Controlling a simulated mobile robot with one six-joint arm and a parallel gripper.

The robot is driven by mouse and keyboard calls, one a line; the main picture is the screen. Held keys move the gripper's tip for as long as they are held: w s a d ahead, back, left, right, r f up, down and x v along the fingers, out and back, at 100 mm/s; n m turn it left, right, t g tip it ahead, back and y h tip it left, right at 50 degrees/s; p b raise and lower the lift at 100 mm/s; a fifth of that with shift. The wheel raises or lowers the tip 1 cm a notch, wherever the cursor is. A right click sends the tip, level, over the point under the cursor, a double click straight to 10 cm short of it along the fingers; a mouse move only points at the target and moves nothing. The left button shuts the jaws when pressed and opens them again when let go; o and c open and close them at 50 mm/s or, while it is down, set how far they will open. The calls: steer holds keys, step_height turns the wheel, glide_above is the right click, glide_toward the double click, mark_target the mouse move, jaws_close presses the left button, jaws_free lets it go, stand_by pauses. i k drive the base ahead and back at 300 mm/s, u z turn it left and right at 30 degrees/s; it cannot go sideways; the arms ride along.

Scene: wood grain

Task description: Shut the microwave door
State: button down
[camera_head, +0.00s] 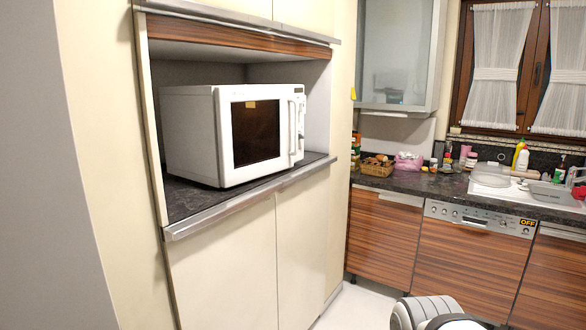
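A white microwave (190,135) stands in a wall niche on a dark shelf, left of the picture's middle. Its door (256,132) has a dark window and an upright white handle (292,128) at its right side. The door lies across the front of the microwave, with a small part of the control side (300,112) showing past the handle. I cannot tell from here whether a narrow gap is open at the door's right edge. My gripper's fingers are not in view.
A rounded grey-and-white part, probably of my own arm, shows at the bottom right. The niche shelf has a metal front edge (250,202) above closed cream cabinets (232,265). A dark counter (415,183) with a basket (377,166) and bottles stands right. Pale floor (355,308) shows between.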

mark_target(255, 131)
steer(key=u, duration=0.5)
steer(key=i, duration=2)
steer(key=z, duration=0.45)
steer(key=k, duration=0.85)
steer(key=z, duration=0.15)
steer(key=i, duration=0.9)
steer(key=u, duration=0.1)
